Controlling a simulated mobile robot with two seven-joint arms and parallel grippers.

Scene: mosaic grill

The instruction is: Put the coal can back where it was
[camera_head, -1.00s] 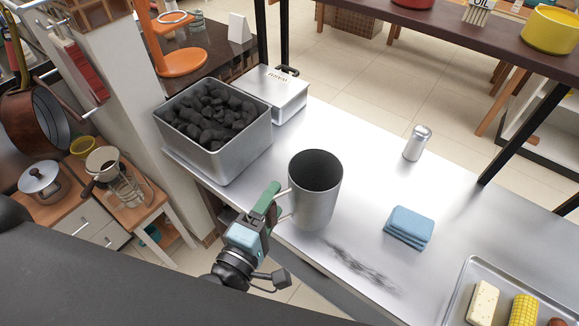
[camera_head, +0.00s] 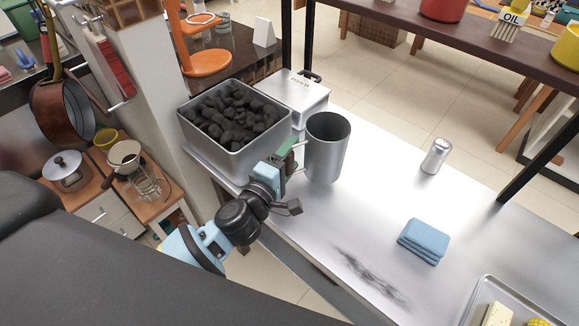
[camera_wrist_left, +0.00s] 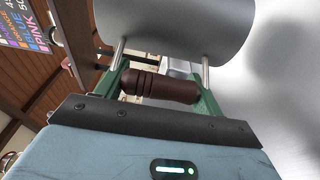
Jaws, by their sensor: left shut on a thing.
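The coal can (camera_head: 327,150) is a tall grey metal cylinder, open at the top and dark inside. In the head view it stands upright at the steel counter (camera_head: 300,215), right of the coal bin; I cannot tell if its base touches the counter. My left gripper (camera_head: 290,155) is at the can's left side, shut on its handle. The left wrist view shows the brown handle (camera_wrist_left: 160,87) between the green fingers, with the can's grey wall (camera_wrist_left: 175,25) beyond. My right gripper is not in view.
A steel bin full of black coal (camera_head: 235,115) stands left of the can, with a silver box (camera_head: 298,95) behind it. A shaker (camera_head: 436,156), folded blue cloths (camera_head: 424,241) and a food tray (camera_head: 480,290) are to the right. A black smudge (camera_head: 370,277) marks the front counter.

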